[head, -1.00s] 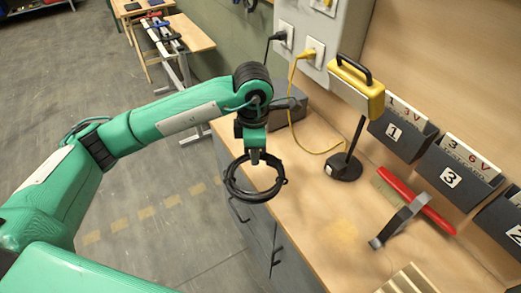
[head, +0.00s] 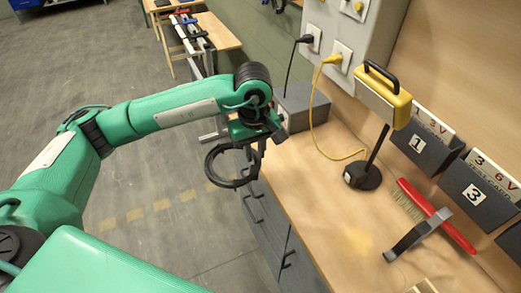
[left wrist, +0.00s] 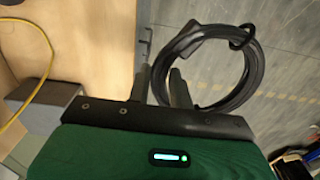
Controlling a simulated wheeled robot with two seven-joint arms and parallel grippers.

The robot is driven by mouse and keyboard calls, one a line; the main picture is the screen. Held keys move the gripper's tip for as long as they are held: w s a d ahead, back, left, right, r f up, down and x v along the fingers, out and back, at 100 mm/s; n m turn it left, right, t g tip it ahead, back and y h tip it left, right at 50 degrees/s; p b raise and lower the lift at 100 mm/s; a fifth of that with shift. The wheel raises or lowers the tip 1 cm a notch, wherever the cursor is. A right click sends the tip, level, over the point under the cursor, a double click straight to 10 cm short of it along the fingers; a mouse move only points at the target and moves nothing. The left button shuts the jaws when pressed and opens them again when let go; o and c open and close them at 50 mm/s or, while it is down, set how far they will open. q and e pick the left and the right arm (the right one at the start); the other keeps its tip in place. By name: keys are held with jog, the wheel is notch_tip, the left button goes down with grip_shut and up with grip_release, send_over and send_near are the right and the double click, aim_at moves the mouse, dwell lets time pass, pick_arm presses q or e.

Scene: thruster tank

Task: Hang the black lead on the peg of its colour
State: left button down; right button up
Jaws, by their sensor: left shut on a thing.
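The black lead is a coiled loop (head: 211,168) at my left gripper (head: 260,146) in the head view. My left gripper is shut on it and holds it in the air, just off the bench's left edge, over the floor side. In the left wrist view the coil (left wrist: 257,65) hangs beyond the two fingers (left wrist: 160,82), with a tie or clip at its upper end. The exact grip point is partly hidden by the fingers. No peg can be made out in either view. My right gripper is not in view.
The wooden bench (head: 310,180) carries a grey box (head: 302,108), a yellow lamp (head: 383,96) on a black stand, a red-handled brush (head: 437,215) and a grey bracket-like piece (head: 418,237). Numbered bins (head: 427,150) line the wall. A yellow cable (head: 312,115) loops onto the bench.

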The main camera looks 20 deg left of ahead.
pick_arm(q)
jog(key=shift+s+a+m, duration=0.15)
jog(key=shift+a+m, duration=0.35)
jog(key=shift+m, duration=0.9)
jog(key=shift+s+a+m, duration=0.2)
jog(key=shift+a+m, duration=0.25)
jog(key=shift+m, duration=0.95)
jog(key=shift+s+a+m, duration=0.15)
jog(key=shift+a+m, duration=0.35)
jog(key=shift+m, duration=0.9)
jog(key=shift+a, duration=0.1)
